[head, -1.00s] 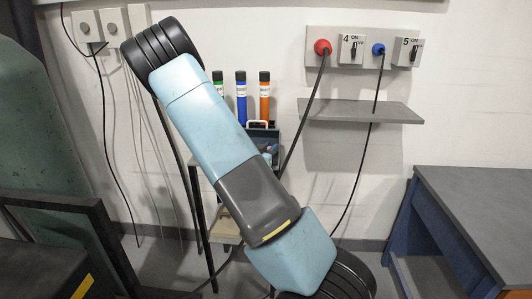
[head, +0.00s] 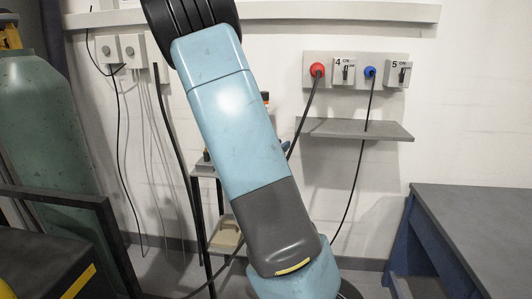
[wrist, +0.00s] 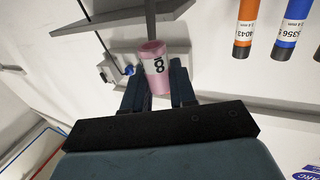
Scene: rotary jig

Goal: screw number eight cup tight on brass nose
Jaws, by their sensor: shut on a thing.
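A pink cup (wrist: 155,68) with a white label and a dark mark like an 8 sits between the fingers of my gripper (wrist: 158,90) in the wrist view. My gripper is shut on the cup, whose open end points away from my palm. A grey bar (wrist: 150,20) shows beyond the cup; I cannot tell whether they touch. I cannot make out a brass nose in either view. In the head view my arm fills the middle, and my gripper is out of sight.
Orange (wrist: 243,28) and blue (wrist: 287,28) labelled tubes show in the wrist view. In the head view, a grey wall shelf (head: 355,129) sits below red and blue plugs. A workbench (head: 475,220) stands right and a green cylinder (head: 45,125) left.

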